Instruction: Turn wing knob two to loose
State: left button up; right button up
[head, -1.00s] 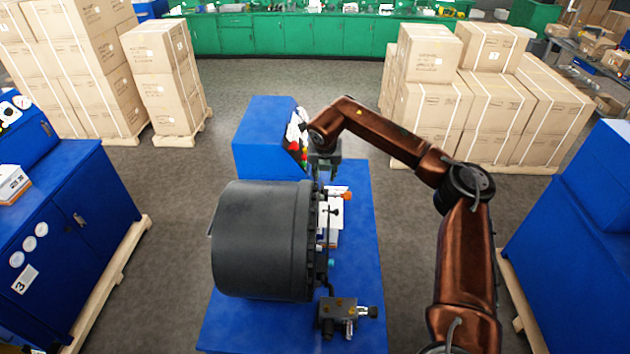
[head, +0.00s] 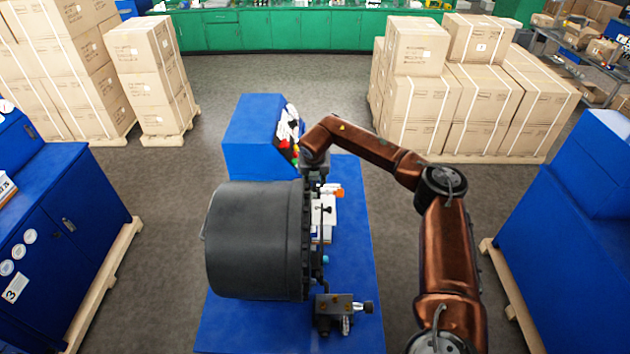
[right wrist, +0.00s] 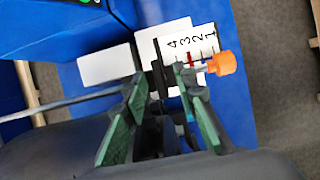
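My right gripper (head: 315,183) hangs over the right face of the large dark grey drum (head: 255,240). In the right wrist view its green-padded fingers (right wrist: 160,82) stand apart, with dark parts seen between and beyond them. A white scale card (right wrist: 194,45) marked 4, 3, 2, 1 with a red line lies beyond the fingertips. An orange knob (right wrist: 227,63) sticks out right of the fingers; it also shows in the head view (head: 339,192). A small black knob (head: 327,209) shows below it. I cannot tell which part is wing knob two. My left gripper is out of view.
The drum stands on a blue bench (head: 355,260) with a blue control box (head: 252,140) behind it. A metal block with fittings (head: 340,306) sits at the near end. Blue cabinets stand left (head: 70,220) and right (head: 570,230), with grey floor between.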

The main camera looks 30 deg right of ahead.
jog(key=shift+c, duration=0.2)
grip_shut()
jog(key=shift+n, duration=0.3)
jog(key=n+y+b, duration=0.1)
jog(key=n+b, duration=0.1)
jog(key=shift+d+f+n+t, duration=0.1)
jog(key=shift+n+t, duration=0.2)
jog(key=n+y+b, duration=0.1)
jog(key=n, duration=0.2)
jog(key=shift+d+n+y, duration=0.1)
jog(key=shift+n+y, duration=0.2)
jog(key=n+y, duration=0.1)
jog(key=n, duration=0.1)
jog(key=n+y+b, duration=0.1)
jog(key=n, duration=0.2)
jog(key=shift+w+d, duration=0.1)
jog(key=shift+d, duration=0.05)
jog(key=n+g, duration=0.1)
jog(key=n, duration=0.2)
jog(key=n+y, duration=0.1)
jog(key=n, duration=0.2)
jog(key=shift+w+d+r+g+y, duration=0.1)
jog(key=shift+r+g+y, duration=0.1)
jog(key=shift+g+y, duration=0.15)
